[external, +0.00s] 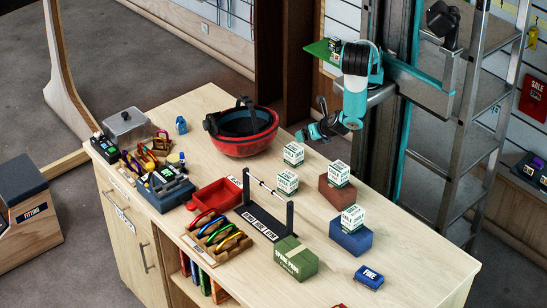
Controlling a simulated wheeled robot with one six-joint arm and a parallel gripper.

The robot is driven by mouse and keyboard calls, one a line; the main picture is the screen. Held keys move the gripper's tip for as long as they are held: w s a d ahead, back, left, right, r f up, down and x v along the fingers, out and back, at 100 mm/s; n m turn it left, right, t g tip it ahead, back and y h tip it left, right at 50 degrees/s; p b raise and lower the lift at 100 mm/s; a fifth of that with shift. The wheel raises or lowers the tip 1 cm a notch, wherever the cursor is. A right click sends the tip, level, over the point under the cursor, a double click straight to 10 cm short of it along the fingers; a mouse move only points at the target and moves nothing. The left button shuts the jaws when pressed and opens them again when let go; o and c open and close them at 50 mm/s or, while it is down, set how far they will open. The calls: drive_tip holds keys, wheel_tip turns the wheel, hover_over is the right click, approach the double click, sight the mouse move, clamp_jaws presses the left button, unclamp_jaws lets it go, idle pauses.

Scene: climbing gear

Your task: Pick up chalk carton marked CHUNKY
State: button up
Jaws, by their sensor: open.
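Several small white-and-green cartons with printed labels are in view; the print is too small to tell which says CHUNKY. One carton (293,154) stands on the bench near its middle, and a second carton (287,182) stands just in front of it. A third carton (338,173) sits on a brown block (337,194), and a fourth carton (352,218) sits on a blue block (350,240). A blue box (369,278) reads FINE. My gripper (303,133) is open and empty, low beyond the nearest carton and right of the helmet.
A red helmet (240,135) lies upturned on the wooden bench (400,265). A black stand with a bar (265,212), a red tray (214,194), a carabiner rack (218,238) and a green box (296,259) fill the left and front. A ladder (470,130) stands behind.

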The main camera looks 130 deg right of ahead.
sight(295, 148)
drive_tip(key=d+f+n+t+p, duration=0.1)
drive_tip(key=f, duration=0.1)
drive_tip(key=d+f+n+h+p, duration=0.1)
drive_tip(key=f+n, duration=0.1)
drive_tip(key=f, duration=0.1)
drive_tip(key=d+f+n+t+h+p, duration=0.1)
drive_tip(key=d+f+p, duration=0.1)
drive_tip(key=shift+w+f+n+t, duration=0.15)
drive_tip(key=shift+w+n+t, duration=0.15)
drive_tip(key=shift+w+n, duration=0.1)
drive_tip(key=shift+p+x, duration=0.9)
drive_tip(key=shift+p, duration=0.05)
drive_tip(key=shift+w+d+f, duration=0.1)
drive_tip(key=shift+d+f, duration=0.2)
drive_tip(key=shift+d, duration=0.05)
drive_tip(key=c, duration=1.2)
